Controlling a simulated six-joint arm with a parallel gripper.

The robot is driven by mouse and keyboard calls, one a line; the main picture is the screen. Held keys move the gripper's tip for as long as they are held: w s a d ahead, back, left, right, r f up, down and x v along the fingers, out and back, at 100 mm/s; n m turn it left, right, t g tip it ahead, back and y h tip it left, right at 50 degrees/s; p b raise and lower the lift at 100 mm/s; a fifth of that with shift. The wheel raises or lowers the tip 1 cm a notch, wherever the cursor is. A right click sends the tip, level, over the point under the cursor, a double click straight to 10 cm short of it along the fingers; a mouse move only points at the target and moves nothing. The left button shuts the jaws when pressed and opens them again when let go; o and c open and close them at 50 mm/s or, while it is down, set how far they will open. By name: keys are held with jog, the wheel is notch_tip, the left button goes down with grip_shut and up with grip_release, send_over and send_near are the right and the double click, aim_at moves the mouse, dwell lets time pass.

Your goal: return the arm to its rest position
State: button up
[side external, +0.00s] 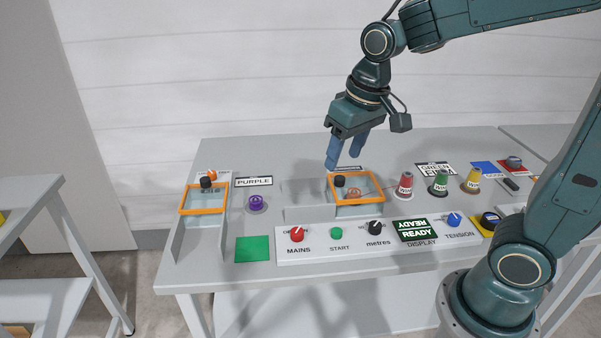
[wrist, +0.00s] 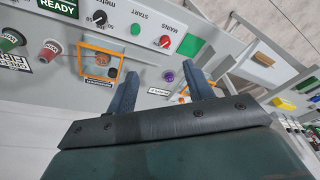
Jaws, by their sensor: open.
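My gripper (side external: 346,165) hangs from my green arm above the back of the grey table (side external: 310,270). Its two blue fingers are apart with nothing between them, and they also show in the wrist view (wrist: 165,85). In the side view the fingertips appear just above and left of an orange frame (side external: 381,188) in the middle of the table. That frame carries a black knob (side external: 340,181) and shows in the wrist view (wrist: 82,60) left of the fingers. I cannot tell the exact height of the fingertips above the table.
A second orange frame (side external: 202,210) stands at the left. Red (side external: 404,186), green (side external: 439,183) and yellow (side external: 472,181) cones stand to the right. A control panel (side external: 365,240) with knobs and a READY display (side external: 415,231) lies along the front. The space above the table's left side is clear.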

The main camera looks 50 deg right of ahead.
jog(key=s+r+n+t, duration=0.1)
jog(key=s+r+t, duration=0.1)
jog(key=s, duration=1.1)
jog(key=shift+s+r+n+t, duration=0.3)
jog(key=shift+s+t, duration=0.05)
jog(key=shift+t, duration=0.05)
dwell(0.4)
